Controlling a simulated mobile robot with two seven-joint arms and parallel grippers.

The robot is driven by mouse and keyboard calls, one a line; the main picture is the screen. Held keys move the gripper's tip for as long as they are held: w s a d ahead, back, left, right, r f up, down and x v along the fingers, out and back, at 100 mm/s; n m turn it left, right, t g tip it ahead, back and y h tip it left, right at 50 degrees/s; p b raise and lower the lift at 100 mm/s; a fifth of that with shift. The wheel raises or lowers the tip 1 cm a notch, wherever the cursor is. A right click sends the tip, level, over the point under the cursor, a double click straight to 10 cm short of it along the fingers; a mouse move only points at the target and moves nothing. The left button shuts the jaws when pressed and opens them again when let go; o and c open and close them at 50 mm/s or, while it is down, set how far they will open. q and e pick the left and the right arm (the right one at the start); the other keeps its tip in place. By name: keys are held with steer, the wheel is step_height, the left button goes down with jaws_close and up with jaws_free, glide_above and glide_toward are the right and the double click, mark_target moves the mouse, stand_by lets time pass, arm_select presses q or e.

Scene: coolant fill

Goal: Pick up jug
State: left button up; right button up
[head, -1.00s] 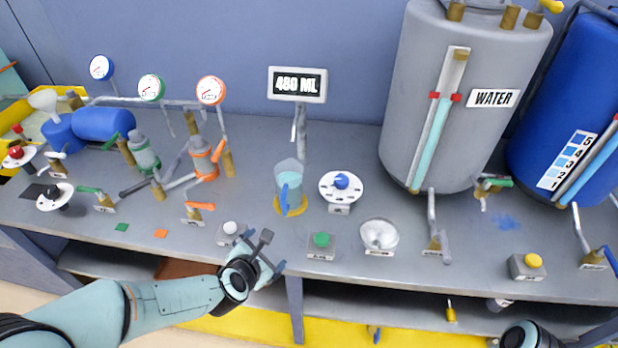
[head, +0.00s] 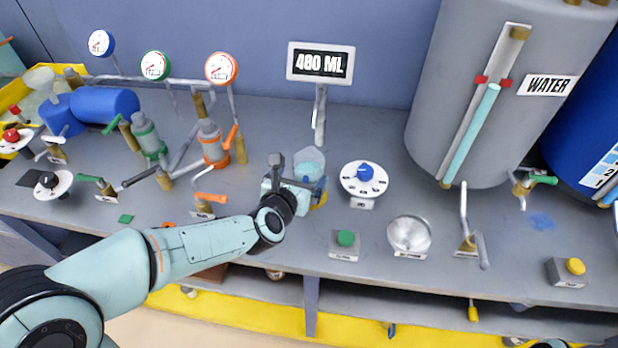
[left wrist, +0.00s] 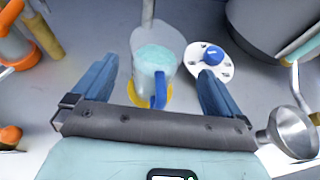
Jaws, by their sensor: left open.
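The jug (head: 310,166) is clear with a blue handle and holds pale blue liquid. It stands on a yellow ring on the bench below the display reading 480 ML (head: 320,63). In the head view my left gripper (head: 298,186) is in front of the jug and hides part of it. In the left wrist view the jug (left wrist: 153,62) is upright, with its blue handle toward me. The open blue fingers of my left gripper (left wrist: 156,90) lie to either side of the handle, with nothing visibly gripped. My right gripper cannot be made out.
A white dial with a blue knob (head: 364,171) stands just right of the jug. A metal funnel bowl (head: 409,233) and a green button box (head: 345,245) are nearer the bench edge. Orange pipework (head: 213,148) stands to the left, and the grey water tank (head: 440,110) to the right.

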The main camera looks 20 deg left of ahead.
mark_target(304, 169)
arm_select(q)
steer(key=shift+p+x, duration=0.5)
steer(key=shift+x, duration=2.6)
steer(key=shift+s+a, duration=0.1)
steer(key=shift+a, duration=0.05)
steer(key=c, duration=1.8)
steer(key=shift+o, duration=0.2)
steer(key=shift+r, duration=0.15)
